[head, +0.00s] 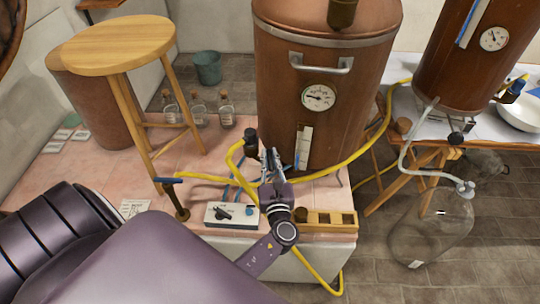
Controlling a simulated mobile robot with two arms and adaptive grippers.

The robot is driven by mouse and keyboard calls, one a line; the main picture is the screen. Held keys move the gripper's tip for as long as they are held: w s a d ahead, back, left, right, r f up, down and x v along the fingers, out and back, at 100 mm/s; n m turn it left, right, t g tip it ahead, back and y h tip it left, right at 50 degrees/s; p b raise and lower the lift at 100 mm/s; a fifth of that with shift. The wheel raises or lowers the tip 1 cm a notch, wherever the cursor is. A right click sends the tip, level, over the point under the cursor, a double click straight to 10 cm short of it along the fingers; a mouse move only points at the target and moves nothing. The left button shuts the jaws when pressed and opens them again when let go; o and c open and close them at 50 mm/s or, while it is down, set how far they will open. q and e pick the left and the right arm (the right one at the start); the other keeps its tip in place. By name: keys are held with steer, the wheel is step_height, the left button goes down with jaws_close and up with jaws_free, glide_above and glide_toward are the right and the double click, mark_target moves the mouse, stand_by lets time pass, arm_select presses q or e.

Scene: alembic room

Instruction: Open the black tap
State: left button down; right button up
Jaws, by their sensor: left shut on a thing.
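The black tap (250,138) is at the lower front left of the large copper vessel (345,95). A yellow hose (231,158) runs close beside it. My left gripper (269,163) reaches up from the front, with its fingertips right at the tap and just in front of the vessel. The fingers are shut on the tap, though they and the hose hide the exact grip. I cannot tell how far the tap is turned. My right gripper is out of view.
A control box (231,215) and a wooden rack (328,220) stand on the tiled ledge by my arm. A wooden stool (118,45) is at left, glass bottles (227,112) behind. A second copper vessel (468,55) and a glass demijohn (430,235) are at right.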

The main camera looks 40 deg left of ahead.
arm_select(q)
steer(key=shift+s+a+m+t+h, duration=0.1)
steer(key=shift+m+t+h, duration=0.6)
steer(key=shift+m+h, duration=0.25)
steer(key=shift+f+m+t+h+b, duration=0.15)
steer(key=shift+m+t+h+b, duration=0.15)
steer(key=shift+m+t+h, duration=0.75)
steer(key=m+h+b, duration=0.2)
steer(key=h+b, duration=0.1)
steer(key=h, duration=0.1)
steer(key=shift+f+t, duration=0.1)
steer(key=shift+t, duration=0.15)
steer(key=shift+r+m+h+b, duration=0.2)
steer(key=shift+m+h+b, duration=0.6)
steer(key=shift+h+b, duration=0.4)
steer(key=c, duration=1.9)
jaws_free()
steer(key=shift+c, duration=0.2)
